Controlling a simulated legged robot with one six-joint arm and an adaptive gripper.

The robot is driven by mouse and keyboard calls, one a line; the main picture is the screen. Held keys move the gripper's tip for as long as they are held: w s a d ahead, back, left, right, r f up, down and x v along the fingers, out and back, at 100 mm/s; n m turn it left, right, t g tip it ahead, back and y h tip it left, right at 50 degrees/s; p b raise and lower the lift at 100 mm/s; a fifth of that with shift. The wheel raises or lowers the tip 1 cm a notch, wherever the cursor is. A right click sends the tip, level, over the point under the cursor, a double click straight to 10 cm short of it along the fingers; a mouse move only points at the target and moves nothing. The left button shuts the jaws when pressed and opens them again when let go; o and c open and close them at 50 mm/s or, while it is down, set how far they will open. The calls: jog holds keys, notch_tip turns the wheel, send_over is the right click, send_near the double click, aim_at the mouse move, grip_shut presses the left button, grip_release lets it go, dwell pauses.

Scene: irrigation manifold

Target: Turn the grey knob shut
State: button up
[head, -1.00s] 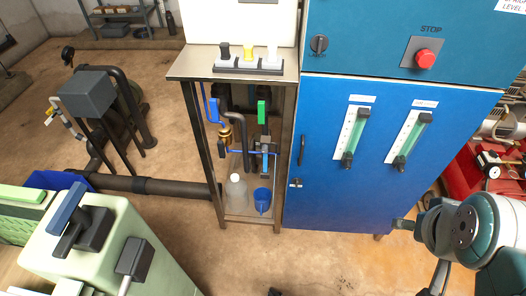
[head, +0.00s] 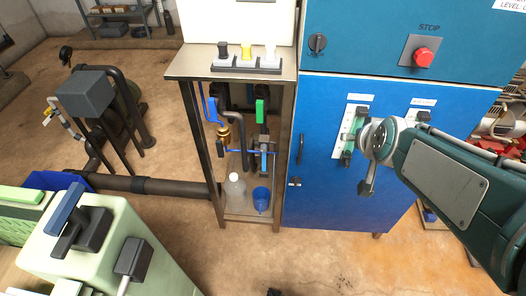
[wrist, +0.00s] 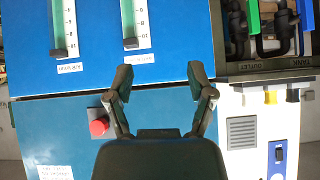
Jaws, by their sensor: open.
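The gripper is clear of the knobs.
The blue cabinet (head: 330,200) carries two green gauges, partly covered by my arm, a red stop button (head: 423,57) and a black rotary switch (head: 317,43). Under the bench are pipes, a green-handled valve (head: 260,110), a bottle (head: 235,187) and a blue cup (head: 261,198).

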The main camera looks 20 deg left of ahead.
jog(key=w+a+f+n+t+y, duration=0.15)
jog(key=w+a+f+t, duration=0.25)
jog(key=w+a+f, duration=1.05)
jog(key=n+t, duration=0.3)
jog(key=t, duration=0.2)
send_near(263, 150)
jog(key=x, duration=0.9)
jog(key=shift+w+f, duration=0.1)
jog(key=shift+w, duration=0.2)
grip_shut()
